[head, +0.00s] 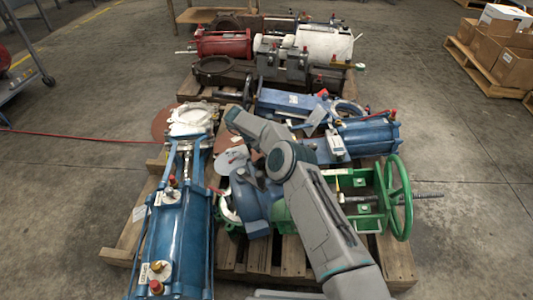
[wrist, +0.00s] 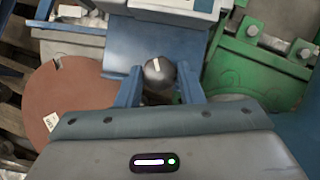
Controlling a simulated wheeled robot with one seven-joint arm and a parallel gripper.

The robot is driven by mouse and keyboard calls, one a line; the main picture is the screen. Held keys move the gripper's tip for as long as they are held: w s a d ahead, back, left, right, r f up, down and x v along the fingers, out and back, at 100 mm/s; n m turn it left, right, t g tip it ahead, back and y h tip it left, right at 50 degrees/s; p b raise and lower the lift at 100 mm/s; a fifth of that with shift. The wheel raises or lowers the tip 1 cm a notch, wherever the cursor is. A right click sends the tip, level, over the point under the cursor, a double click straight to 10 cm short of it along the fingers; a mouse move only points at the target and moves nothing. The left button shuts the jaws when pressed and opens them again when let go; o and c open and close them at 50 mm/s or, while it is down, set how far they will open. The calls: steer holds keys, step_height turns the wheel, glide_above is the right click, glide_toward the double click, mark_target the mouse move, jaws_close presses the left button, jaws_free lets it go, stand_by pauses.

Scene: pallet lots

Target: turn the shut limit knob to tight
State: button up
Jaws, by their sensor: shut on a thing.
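The knob (wrist: 156,76) shows in the wrist view as a small, dark grey round cap with a white line on it. The line points up the picture, tilted slightly left. My gripper (wrist: 160,72) has one blue finger on each side of the knob and is shut on it. The knob sits on a blue body below a pale grey box (wrist: 178,10). Any scale or lettering around the knob is too small or hidden to read. In the head view my arm covers the place where the knob is.
In the wrist view a brown-red disc (wrist: 65,100) lies left and a green flanged body (wrist: 255,70) right. In the head view a green handwheel (head: 399,198) stands at right and a long blue cylinder (head: 178,240) at left, on wooden pallets. Concrete floor is clear at right.

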steer(key=shift+f, duration=0.1)
stand_by(0.3)
steer(key=o, duration=1)
steer(key=p+v, duration=0.4)
steer(key=v, duration=1)
steer(key=shift+w, duration=0.2)
steer(key=shift+f, duration=0.1)
